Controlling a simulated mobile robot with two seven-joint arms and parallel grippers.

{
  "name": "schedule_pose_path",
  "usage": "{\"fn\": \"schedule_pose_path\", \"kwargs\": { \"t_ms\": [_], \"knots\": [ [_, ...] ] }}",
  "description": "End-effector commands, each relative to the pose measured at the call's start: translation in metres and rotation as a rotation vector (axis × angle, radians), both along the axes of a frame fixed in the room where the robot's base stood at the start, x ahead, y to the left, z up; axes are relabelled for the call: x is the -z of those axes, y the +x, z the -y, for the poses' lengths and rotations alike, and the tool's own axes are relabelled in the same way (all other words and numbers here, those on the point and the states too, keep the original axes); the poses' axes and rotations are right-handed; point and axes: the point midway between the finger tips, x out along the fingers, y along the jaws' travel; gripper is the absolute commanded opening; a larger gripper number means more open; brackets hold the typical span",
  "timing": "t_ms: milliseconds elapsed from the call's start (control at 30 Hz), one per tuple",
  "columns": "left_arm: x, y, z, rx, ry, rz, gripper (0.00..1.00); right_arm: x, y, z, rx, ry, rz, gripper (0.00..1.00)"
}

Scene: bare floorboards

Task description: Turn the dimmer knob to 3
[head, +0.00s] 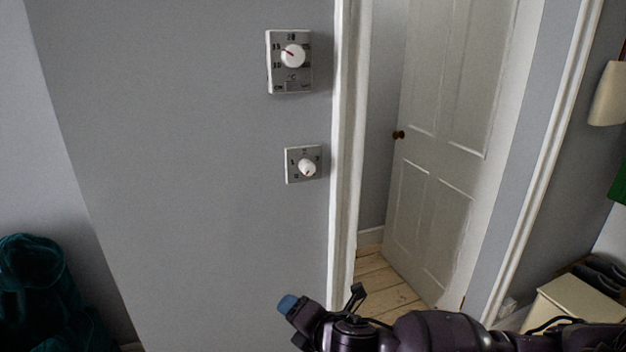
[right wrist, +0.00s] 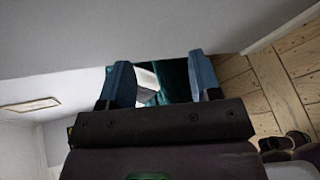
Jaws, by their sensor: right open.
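The dimmer plate (head: 291,177) is a small square on the grey wall, left of the door frame. Its white dimmer knob (head: 308,166) has a red mark that appears to point downward; the small digits around it are hard to read. My right gripper (head: 291,320) is below the dimmer at the bottom of the head view, apart from it, with a blue fingertip toward the left. In the right wrist view its two blue fingers (right wrist: 162,82) stand apart with nothing held between them. My left gripper is not in view.
A larger thermostat-like dial (head: 292,56) with a white knob and red pointer sits above the dimmer. A white door frame (head: 343,150) runs close on its right, with an ajar door (head: 440,140) beyond. A dark teal object (head: 35,290) stands lower left.

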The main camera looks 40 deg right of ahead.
Motion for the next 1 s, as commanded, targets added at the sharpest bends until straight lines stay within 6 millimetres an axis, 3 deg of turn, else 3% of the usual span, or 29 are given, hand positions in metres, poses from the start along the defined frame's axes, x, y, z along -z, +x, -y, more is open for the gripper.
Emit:
{"fn": "schedule_pose_path", "kwargs": {
  "t_ms": [33, 300, 500, 600, 767, 1000],
  "knots": [
    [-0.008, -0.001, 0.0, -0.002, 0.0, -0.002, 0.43, -0.029, 0.008, 0.008, -0.034, -0.138, 0.044, 0.58],
    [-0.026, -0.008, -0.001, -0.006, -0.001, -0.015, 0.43, -0.143, 0.03, 0.059, -0.082, -0.827, 0.197, 0.58],
    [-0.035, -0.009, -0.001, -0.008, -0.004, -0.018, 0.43, -0.204, 0.032, 0.089, -0.042, -1.163, 0.243, 0.58],
    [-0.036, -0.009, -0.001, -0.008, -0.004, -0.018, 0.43, -0.22, 0.031, 0.096, -0.025, -1.245, 0.251, 0.58],
    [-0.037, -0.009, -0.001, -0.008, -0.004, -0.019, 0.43, -0.227, 0.036, 0.102, -0.013, -1.289, 0.252, 0.58],
    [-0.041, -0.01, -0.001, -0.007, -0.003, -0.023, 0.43, -0.228, 0.068, 0.109, -0.013, -1.288, 0.252, 0.58]
  ]
}}
